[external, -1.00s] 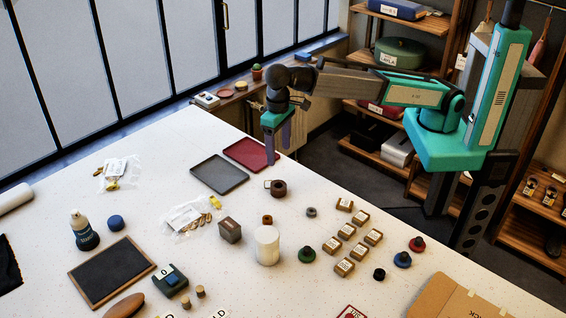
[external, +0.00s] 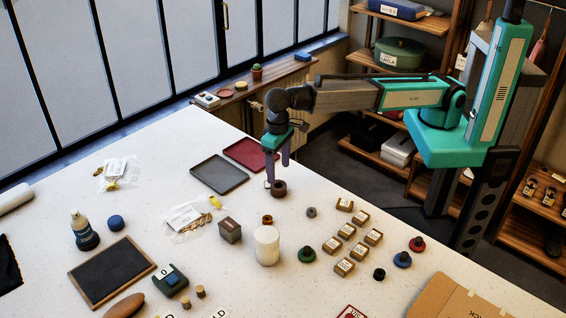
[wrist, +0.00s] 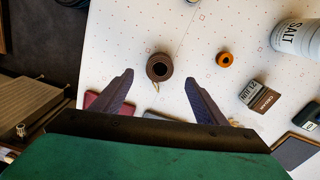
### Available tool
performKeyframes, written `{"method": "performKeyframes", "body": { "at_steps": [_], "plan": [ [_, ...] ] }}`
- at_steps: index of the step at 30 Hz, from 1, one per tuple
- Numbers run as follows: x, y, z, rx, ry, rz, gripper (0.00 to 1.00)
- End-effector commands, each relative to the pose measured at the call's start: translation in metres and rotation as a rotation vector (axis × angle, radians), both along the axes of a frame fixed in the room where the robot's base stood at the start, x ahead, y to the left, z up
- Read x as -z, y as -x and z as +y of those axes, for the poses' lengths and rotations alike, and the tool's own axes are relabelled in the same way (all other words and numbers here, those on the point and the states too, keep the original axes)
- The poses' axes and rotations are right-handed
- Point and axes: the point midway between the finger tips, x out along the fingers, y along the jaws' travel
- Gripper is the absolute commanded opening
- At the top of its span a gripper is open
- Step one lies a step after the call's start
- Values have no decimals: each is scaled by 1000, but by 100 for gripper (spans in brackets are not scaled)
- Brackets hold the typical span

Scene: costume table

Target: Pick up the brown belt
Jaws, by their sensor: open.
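The brown belt (external: 278,188) is a small dark brown roll on the white table, near the table's far edge. In the wrist view the rolled belt (wrist: 159,67) shows from above, a dark ring with a small buckle at its lower side. My gripper (external: 277,170) is open and empty, with its fingers pointing down just above the belt. In the wrist view the belt lies just beyond the fingertips of my gripper (wrist: 160,78), about midway between them. I cannot tell the exact height gap.
A grey tray (external: 220,174) and a red tray (external: 246,154) lie left of the belt. A small orange-brown roll (external: 267,219), a grey ring (external: 311,212) and a white salt canister (external: 267,247) stand nearer the camera. The table right around the belt is clear.

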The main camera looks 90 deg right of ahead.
Motion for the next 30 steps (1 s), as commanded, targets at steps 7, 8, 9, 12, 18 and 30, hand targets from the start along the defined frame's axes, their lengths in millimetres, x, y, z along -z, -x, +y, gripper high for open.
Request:
{"method": "performKeyframes", "body": {
  "at_steps": [7, 8, 9, 12, 18, 30],
  "plan": [
    [12, 0, 0, 0, -1, -1, 66],
    [12, 0, 0, 0, -1, -1, 66],
    [12, 0, 0, 0, -1, -1, 66],
    [12, 0, 0, 0, -1, -1, 66],
    [13, 0, 0, 0, 0, 0, 66],
    [38, -1, -1, 0, 0, 1, 66]
  ]
}}
